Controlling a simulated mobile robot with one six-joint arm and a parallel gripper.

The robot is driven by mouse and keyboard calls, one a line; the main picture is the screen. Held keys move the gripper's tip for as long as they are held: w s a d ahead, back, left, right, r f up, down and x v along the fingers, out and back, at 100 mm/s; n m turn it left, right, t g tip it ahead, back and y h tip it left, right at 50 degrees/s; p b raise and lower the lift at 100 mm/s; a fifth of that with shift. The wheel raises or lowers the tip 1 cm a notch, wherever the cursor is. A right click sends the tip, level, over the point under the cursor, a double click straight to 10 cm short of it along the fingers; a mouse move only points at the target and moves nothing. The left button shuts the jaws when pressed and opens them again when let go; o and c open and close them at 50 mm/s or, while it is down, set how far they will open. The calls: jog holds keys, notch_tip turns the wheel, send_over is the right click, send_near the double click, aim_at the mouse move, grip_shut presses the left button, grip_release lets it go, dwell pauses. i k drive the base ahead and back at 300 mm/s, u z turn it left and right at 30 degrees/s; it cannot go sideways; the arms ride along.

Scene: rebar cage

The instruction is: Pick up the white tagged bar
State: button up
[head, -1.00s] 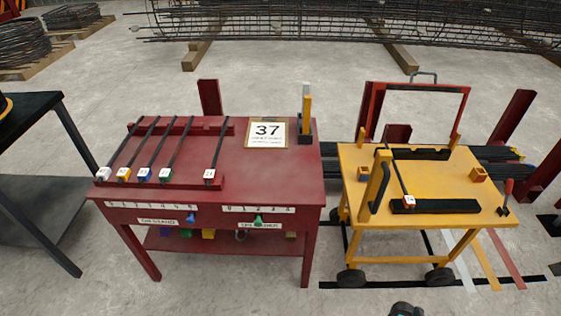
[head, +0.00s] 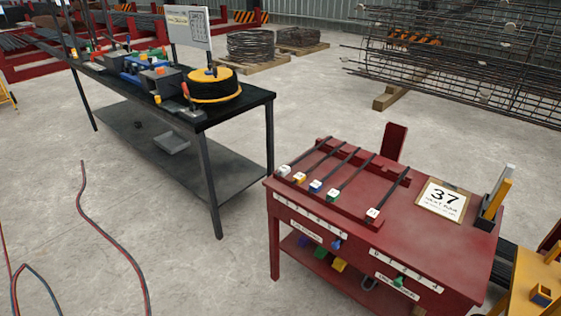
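A dark bar (head: 310,152) with a white tag (head: 283,170) lies at the left end of a row of bars on the red table. Its tagged end points toward the table's front edge. After a wider gap, another bar (head: 391,192) lies to the right. Its tag (head: 372,213) also looks whitish, perhaps with some red. The bars rest across red rails. My gripper is not in view.
The red table (head: 440,255) also bears a "37" sign (head: 443,200) and an upright yellow and grey holder (head: 496,195). A black workbench (head: 262,97) with a cable reel (head: 214,88) stands left. A yellow cart (head: 525,300) is partly cut off at right. Hoses (head: 105,222) lie on the floor.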

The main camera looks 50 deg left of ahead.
aim_at(284, 169)
jog(key=u, duration=5.15)
jog(key=i, duration=0.15)
jog(key=z, duration=3.2)
jog(key=k, duration=0.9)
jog(key=z, duration=0.2)
jog(key=i, duration=0.85)
jog(key=u, duration=0.05)
